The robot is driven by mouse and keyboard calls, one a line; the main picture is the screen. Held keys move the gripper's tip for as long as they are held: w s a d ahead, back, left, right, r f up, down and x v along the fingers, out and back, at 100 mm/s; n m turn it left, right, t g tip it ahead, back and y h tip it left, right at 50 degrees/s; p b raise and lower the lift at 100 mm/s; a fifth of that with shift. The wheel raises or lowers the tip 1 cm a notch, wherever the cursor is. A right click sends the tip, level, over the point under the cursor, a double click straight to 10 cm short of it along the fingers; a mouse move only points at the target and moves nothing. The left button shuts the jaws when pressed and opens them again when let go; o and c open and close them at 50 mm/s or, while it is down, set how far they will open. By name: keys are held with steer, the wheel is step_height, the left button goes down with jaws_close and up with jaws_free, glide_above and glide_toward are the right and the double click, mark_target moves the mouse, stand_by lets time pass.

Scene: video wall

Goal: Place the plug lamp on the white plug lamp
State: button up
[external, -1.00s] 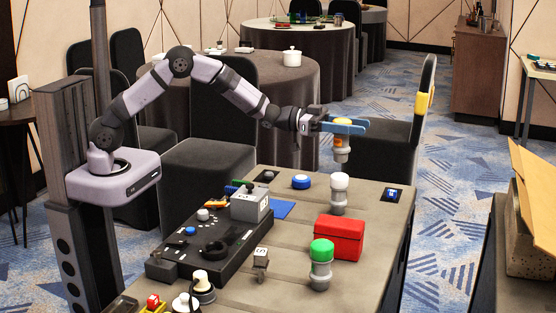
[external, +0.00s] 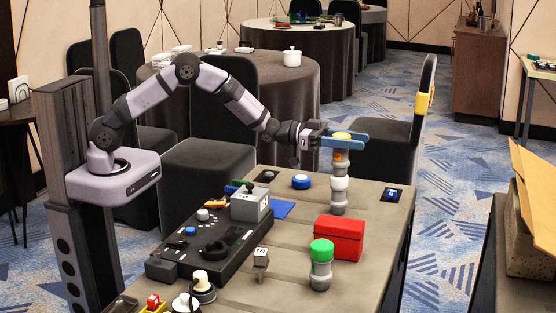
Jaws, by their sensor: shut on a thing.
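The held lamp's base appears to meet the white lamp's top, whose white dome is largely hidden. I cannot tell whether the two are touching or fully seated. A plug lamp with a green top (external: 321,262) stands nearer the front.
A red box (external: 340,236) stands just in front of the white plug lamp. A black control panel (external: 205,248) and a grey box (external: 250,205) are further left.

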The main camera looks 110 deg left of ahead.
steer(key=o, duration=1.1)
steer(key=s+b, duration=0.1)
steer(key=s, duration=1.1)
steer(key=shift+r, duration=0.15)
